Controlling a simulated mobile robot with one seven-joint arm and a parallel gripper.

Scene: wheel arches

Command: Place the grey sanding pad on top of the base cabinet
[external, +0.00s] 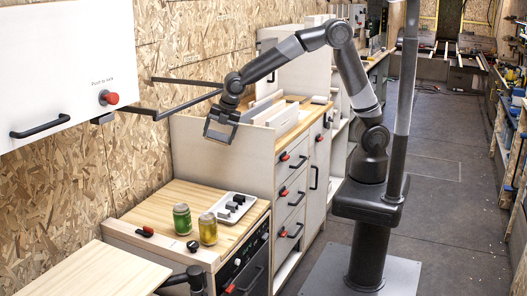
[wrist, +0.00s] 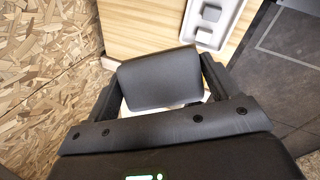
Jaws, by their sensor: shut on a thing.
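My gripper (external: 221,130) hangs at the end of my arm, above the low base cabinet and beside the taller cabinet's end panel. In the wrist view, my gripper (wrist: 163,82) is shut on the dark grey sanding pad (wrist: 158,77), with one finger at each side of it. The pad is in the air, apart from any surface. The base cabinet with a light wooden top (external: 172,198) stands below. Its top (wrist: 140,28) also shows in the wrist view, beyond the pad, which hides part of it.
On the low top stand a green can (external: 182,219), a yellowish can (external: 208,229) and a white tray (external: 248,201) with dark pieces. The taller cabinet (external: 293,170) has red knobs. A white wall cupboard (external: 65,60) hangs at left. The wood between tray and end panel looks clear.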

